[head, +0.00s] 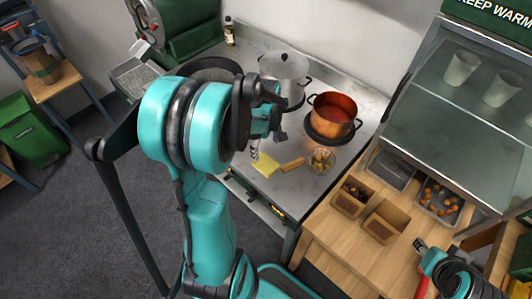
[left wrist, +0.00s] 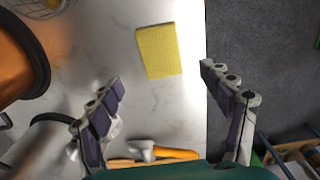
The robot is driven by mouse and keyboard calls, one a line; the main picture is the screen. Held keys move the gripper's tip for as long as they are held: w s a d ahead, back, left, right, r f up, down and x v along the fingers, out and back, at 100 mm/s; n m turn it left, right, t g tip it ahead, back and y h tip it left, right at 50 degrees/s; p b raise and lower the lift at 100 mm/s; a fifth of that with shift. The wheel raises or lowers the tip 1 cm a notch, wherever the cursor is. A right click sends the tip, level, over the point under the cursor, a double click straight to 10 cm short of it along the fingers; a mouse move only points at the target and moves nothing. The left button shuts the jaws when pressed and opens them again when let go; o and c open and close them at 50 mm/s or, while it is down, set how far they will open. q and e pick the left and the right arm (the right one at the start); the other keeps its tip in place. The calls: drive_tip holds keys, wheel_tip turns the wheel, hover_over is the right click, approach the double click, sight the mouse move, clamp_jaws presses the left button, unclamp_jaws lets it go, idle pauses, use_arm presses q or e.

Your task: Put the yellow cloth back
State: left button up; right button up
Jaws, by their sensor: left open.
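The yellow cloth (head: 264,163) lies flat on the marble-like counter top near its front edge. In the left wrist view the cloth (left wrist: 159,51) lies beyond my open fingers, close to the counter edge. My left gripper (head: 278,133) is over the counter, partly hidden by its own wrist in the head view. In the left wrist view my left gripper (left wrist: 161,74) is spread wide, with nothing between the fingers, apart from the cloth. My right arm shows at the lower right of the head view; its jaws are not clear.
A copper pot (head: 332,116) and a steel pot (head: 285,75) stand behind the cloth. A wire basket (head: 321,160) and a wooden-handled tool (left wrist: 155,154) are nearby.

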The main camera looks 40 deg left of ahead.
use_arm(q)
drive_tip(key=s+d+r+m+t, duration=0.1)
drive_tip(key=d+r+m, duration=0.2)
drive_tip(key=d+r+m+t, duration=0.1)
drive_tip(key=d+r+m, duration=0.2)
drive_tip(key=d+r, duration=0.1)
drive_tip(key=s+d+r+m+t, duration=0.1)
drive_tip(key=d+r+m, duration=0.1)
drive_tip(key=d+r, duration=0.1)
drive_tip(key=shift+s+d+r+m+t+y, duration=0.15)
drive_tip(key=shift+s+r+m+t+y, duration=0.15)
drive_tip(key=shift+m+y, duration=0.1)
drive_tip(key=s+d+r+m+t, duration=0.2)
drive_tip(key=s+d+m+t, duration=0.1)
drive_tip(key=d+m, duration=0.4)
drive_tip(key=shift+s+d+m+t+h, duration=0.15)
drive_tip(key=shift+s+m+t+h, duration=0.2)
drive_tip(key=shift+s+m, duration=0.35)
drive_tip(key=shift+w+r, duration=0.1)
drive_tip(key=shift+w, duration=0.1)
wheel_tip(320, 180, down, 7)
drive_tip(key=b, duration=0.6)
drive_tip(key=shift+b, duration=0.35)
